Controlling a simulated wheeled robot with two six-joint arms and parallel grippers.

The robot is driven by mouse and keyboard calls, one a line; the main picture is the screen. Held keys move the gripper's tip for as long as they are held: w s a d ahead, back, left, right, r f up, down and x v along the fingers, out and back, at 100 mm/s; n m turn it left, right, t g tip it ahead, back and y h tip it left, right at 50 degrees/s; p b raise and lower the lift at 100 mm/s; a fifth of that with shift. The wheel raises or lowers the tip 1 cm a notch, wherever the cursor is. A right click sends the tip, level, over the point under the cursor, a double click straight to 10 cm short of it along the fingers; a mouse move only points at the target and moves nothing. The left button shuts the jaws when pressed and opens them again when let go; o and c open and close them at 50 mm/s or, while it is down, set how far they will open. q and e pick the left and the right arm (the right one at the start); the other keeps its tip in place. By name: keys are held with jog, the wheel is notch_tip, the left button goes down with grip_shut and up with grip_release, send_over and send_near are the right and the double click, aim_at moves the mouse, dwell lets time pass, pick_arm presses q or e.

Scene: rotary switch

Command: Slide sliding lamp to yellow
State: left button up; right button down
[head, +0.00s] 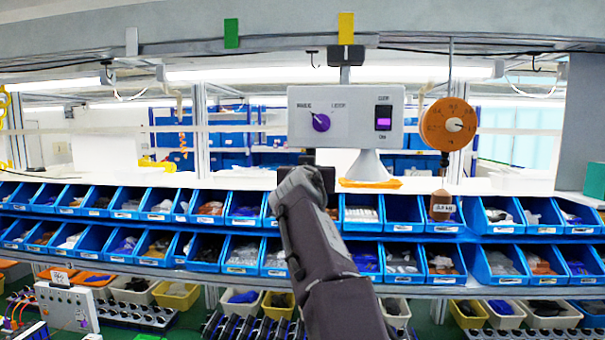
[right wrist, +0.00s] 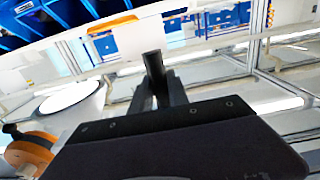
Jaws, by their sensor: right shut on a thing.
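A white cone-shaped lamp (head: 367,167) hangs below a white switch box (head: 346,117). A black slider (head: 346,56) on the overhead rail is directly under the yellow marker (head: 346,28). A green marker (head: 231,33) and a white marker (head: 131,42) are further left along the rail. My right gripper (head: 312,172) is left of the lamp, below the box. In the right wrist view its fingers (right wrist: 158,92) are shut on a dark cylindrical handle (right wrist: 153,66). The lamp's white disc (right wrist: 72,102) is left of it there. Whether the handle joins the lamp is hidden. My left gripper is out of view.
The box carries a purple knob (head: 321,122) and a rocker switch (head: 383,117). An orange round device (head: 448,124) hangs to its right, with a brown block (head: 442,205) below. Rows of blue bins (head: 120,209) stand behind and below my arm.

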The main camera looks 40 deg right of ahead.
dwell(0.3)
jog(key=c, duration=1.4)
grip_release()
jog(key=shift+s, duration=0.1)
jog(key=shift+c, duration=0.2)
jog(key=shift+o, duration=0.9)
jog(key=shift+d, duration=0.15)
jog(key=shift+s+d, duration=0.1)
jog(key=shift+d, duration=0.1)
jog(key=b+v, duration=0.4)
jog(key=v, duration=0.5)
jog(key=shift+f, duration=0.1)
jog(key=shift+s, duration=0.1)
